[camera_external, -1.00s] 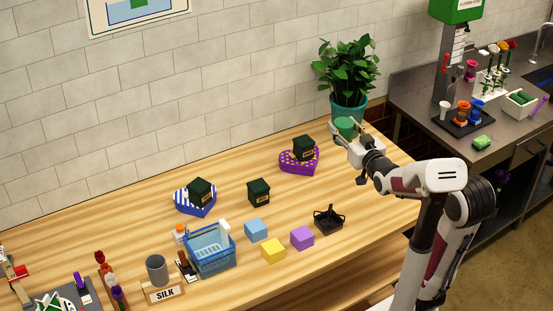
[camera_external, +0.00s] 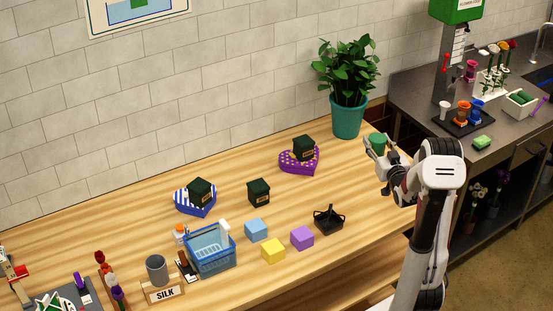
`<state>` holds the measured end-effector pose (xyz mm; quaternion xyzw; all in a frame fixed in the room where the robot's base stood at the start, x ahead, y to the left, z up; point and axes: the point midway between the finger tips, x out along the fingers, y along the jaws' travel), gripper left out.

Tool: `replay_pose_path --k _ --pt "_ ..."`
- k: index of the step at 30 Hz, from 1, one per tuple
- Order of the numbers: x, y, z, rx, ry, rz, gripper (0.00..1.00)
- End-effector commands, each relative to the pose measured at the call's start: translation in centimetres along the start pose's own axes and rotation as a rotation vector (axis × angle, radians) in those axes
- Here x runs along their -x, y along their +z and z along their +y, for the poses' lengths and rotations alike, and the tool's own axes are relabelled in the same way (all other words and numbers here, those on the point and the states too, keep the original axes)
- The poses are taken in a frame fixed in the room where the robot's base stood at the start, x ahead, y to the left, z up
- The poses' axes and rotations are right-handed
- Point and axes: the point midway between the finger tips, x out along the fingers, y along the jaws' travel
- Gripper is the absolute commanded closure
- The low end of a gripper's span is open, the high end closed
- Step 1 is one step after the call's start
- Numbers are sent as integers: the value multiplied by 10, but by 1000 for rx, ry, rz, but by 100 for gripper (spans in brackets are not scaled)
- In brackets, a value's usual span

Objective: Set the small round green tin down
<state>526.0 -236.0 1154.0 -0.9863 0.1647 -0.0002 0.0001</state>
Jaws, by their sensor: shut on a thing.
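The small round green tin (camera_external: 378,142) is held up at the tip of my gripper (camera_external: 374,150), at the right end of the wooden table. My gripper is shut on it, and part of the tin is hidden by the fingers. The tin appears to be above the table's right edge, near the gap before the grey counter. I cannot tell its exact height.
The wooden table (camera_external: 345,180) has free room at its right. A potted plant (camera_external: 347,117) stands at the back right. A purple heart box (camera_external: 299,163), a black basket (camera_external: 329,220) and coloured cubes lie to the left. A grey counter (camera_external: 420,88) stands at right.

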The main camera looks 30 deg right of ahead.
Motion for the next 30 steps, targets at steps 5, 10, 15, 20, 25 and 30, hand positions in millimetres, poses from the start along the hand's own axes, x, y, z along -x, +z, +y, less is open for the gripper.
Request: replay_pose_path --k 5,10,15,20,25,30 --pt "-5 23 25 -1 4 -4 82" --pt "-8 43 44 -1 -7 -3 82" --pt "-9 63 60 -2 -30 -3 82" --pt "-8 82 73 -2 -63 -2 82" --pt "-4 104 82 -2 -117 -3 82" --pt "3 123 84 -2 -190 -1 82"
